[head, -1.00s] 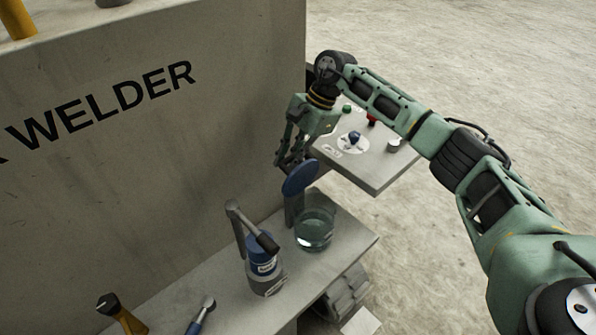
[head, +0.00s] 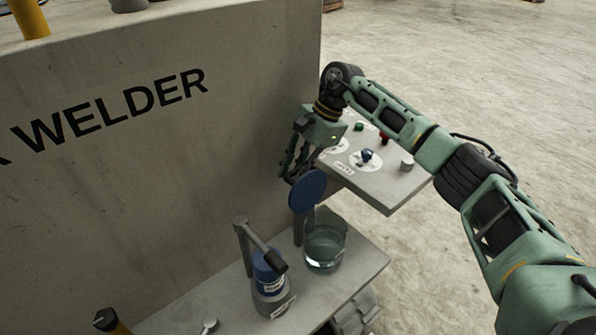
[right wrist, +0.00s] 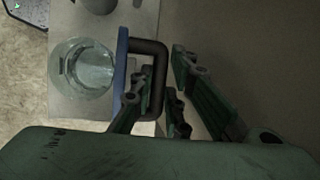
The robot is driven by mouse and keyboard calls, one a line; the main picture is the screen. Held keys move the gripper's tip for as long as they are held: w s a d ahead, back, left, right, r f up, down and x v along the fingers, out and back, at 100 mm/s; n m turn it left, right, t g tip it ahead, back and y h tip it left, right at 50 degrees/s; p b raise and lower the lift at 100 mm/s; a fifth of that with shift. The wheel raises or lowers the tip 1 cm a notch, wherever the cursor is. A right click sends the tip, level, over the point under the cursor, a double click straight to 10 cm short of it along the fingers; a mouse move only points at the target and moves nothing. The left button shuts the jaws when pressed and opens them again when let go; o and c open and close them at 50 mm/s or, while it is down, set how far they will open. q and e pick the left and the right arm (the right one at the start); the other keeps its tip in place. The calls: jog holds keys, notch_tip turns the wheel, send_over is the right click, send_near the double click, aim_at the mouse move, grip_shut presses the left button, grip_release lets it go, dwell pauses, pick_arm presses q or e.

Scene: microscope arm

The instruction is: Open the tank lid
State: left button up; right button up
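The tank is a clear glass vessel (head: 326,248) with liquid in it, standing on the grey bench. Its round blue lid (head: 308,190) stands up on edge at the tank's back rim, leaving the mouth uncovered. In the right wrist view the lid shows edge-on as a blue strip (right wrist: 121,75), with the tank (right wrist: 82,68) to its left. A dark U-shaped handle (right wrist: 160,60) sticks out from the lid. My right gripper (head: 290,168) is behind the lid. Its fingers (right wrist: 162,85) are apart, on either side of the handle's bar; contact is unclear. My left gripper is out of view.
A blue and grey bottle-like device with a lever (head: 268,270) stands left of the tank. A control panel with knobs (head: 390,190) juts out behind my right gripper. The large grey welder wall (head: 160,150) is close on the gripper's left. Open floor lies right.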

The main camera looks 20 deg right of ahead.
jog(key=shift+o, duration=0.3)
jog(key=v, duration=1.2)
jog(key=shift+a, duration=0.1)
